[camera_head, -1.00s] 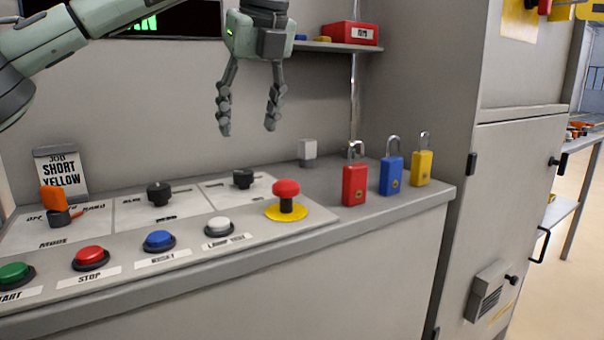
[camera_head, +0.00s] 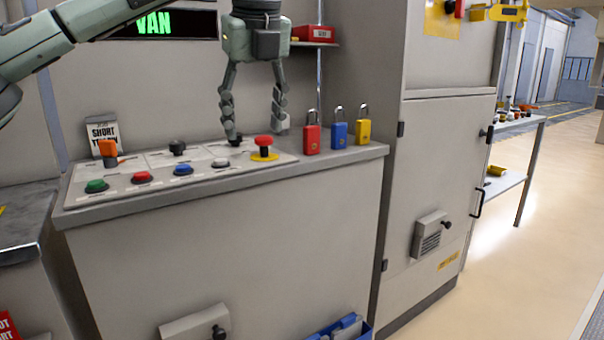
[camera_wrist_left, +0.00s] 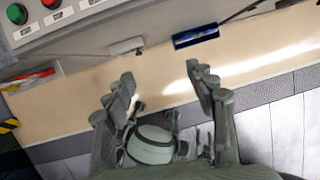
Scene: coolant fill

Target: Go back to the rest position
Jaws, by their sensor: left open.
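My left gripper (camera_head: 256,136) hangs fingers-down in the head view, open and empty. In that picture it overlaps the control panel (camera_head: 221,180), which lies behind its fingertips. My right gripper is not in view.
Red, blue (camera_head: 338,133) and yellow padlocks stand at the panel's right end. A grey cabinet (camera_head: 440,180) is right of them. A blue bin (camera_head: 343,328) sits low in front. A side table (camera_head: 520,125) stands farther right, with open floor (camera_head: 540,230) before it.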

